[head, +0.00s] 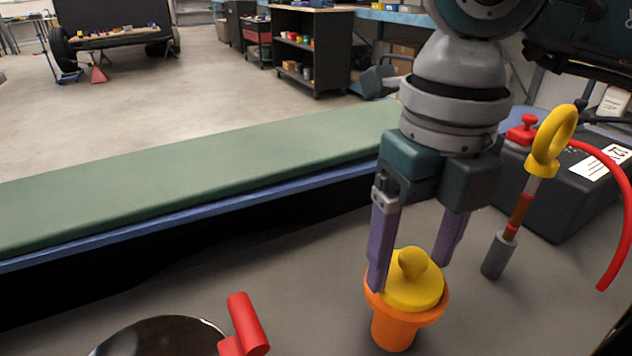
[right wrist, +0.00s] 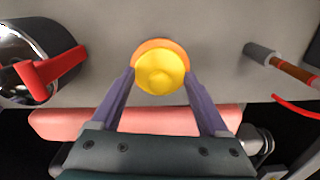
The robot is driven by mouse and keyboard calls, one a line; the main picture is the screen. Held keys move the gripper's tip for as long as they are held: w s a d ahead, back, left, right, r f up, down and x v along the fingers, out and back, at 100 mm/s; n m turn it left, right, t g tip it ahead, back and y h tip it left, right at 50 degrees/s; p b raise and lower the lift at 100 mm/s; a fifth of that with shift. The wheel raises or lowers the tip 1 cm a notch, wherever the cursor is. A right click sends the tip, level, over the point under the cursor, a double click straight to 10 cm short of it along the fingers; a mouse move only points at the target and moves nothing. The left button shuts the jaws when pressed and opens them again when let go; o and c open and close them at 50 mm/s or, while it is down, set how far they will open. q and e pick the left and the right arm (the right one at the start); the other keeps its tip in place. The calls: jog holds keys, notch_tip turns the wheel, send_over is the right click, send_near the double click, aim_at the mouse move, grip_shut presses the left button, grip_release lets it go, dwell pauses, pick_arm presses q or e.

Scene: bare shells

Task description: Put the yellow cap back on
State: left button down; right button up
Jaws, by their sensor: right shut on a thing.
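The yellow cap (head: 413,284) with a round knob on top sits at the mouth of an orange funnel-shaped filler neck (head: 396,328). My right gripper (head: 410,278) points down with its purple fingers on either side of the cap, shut on it. In the right wrist view the cap (right wrist: 161,72) lies between the fingertips, with the orange rim (right wrist: 153,44) showing behind it. Whether the cap is fully seated cannot be told. My left gripper is not in view.
A dipstick with a yellow ring handle (head: 552,142) stands to the right, near a red hose (head: 622,200) and a black box (head: 575,190). A dark round part with a red handle (head: 247,322) is at lower left. A green padded edge (head: 200,180) runs behind.

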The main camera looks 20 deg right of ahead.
dwell(0.3)
jog(key=o, duration=1)
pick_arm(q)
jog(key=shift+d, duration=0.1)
pick_arm(e)
jog(key=shift+o, duration=1)
jog(key=shift+r+p, duration=2.8)
jog(key=shift+r, duration=0.75)
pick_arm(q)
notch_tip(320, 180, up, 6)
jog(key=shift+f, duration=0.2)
pick_arm(e)
jog(key=shift+c, duration=0.4)
